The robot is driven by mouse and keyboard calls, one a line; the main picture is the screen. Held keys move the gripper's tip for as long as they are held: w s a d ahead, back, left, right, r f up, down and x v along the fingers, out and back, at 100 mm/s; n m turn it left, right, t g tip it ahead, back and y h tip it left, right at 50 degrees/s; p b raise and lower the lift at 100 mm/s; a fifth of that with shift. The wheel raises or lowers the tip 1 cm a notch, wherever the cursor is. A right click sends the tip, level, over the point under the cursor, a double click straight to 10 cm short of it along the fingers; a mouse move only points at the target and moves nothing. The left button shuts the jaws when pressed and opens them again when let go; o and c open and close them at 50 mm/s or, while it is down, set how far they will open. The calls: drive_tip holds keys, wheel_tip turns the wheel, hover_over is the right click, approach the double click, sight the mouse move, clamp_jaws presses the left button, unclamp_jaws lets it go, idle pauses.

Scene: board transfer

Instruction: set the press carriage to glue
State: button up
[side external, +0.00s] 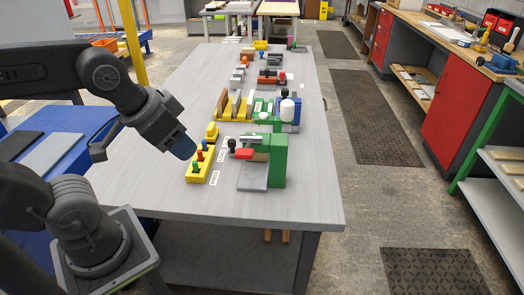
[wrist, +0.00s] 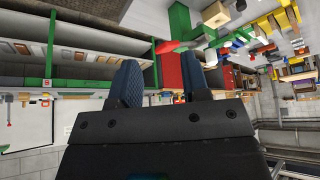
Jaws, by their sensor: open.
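The green press (side external: 278,160) stands near the front of the grey table, with a grey plate (side external: 253,176) on its near side. A red part (side external: 244,154) and a dark knob (side external: 232,145) show at its left. I cannot tell which part is the carriage or where it is set. Small white labels (side external: 215,178) line the table to the left; their words are too small to read. My gripper (side external: 183,147) is above the table's left edge, left of the press and apart from it. In the wrist view, its blue fingers (wrist: 160,82) are spread and empty.
A yellow block with coloured knobs (side external: 199,166) stands between my gripper and the press. A small yellow piece (side external: 211,132) is behind it. Yellow racks (side external: 231,117) and several fixtures fill the table farther back. The table's front strip is clear.

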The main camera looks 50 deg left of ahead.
idle(0.3)
drive_tip(key=shift+o, duration=0.9)
drive_tip(key=shift+w, duration=0.1)
drive_tip(key=shift+o, duration=0.4)
drive_tip(key=w+a+r+n+g, duration=0.1)
drive_tip(key=w+a, duration=0.3)
drive_tip(key=w, duration=0.4)
drive_tip(key=shift+r+n+g+y, duration=0.3)
drive_tip(key=shift+r, duration=0.1)
drive_tip(key=n+g, duration=0.4)
hover_over(231, 141)
wheel_tip(231, 141, down, 13)
wheel_tip(231, 141, down, 14)
drive_tip(key=shift+w+r, duration=0.1)
drive_tip(key=shift+r, duration=0.1)
clamp_jaws()
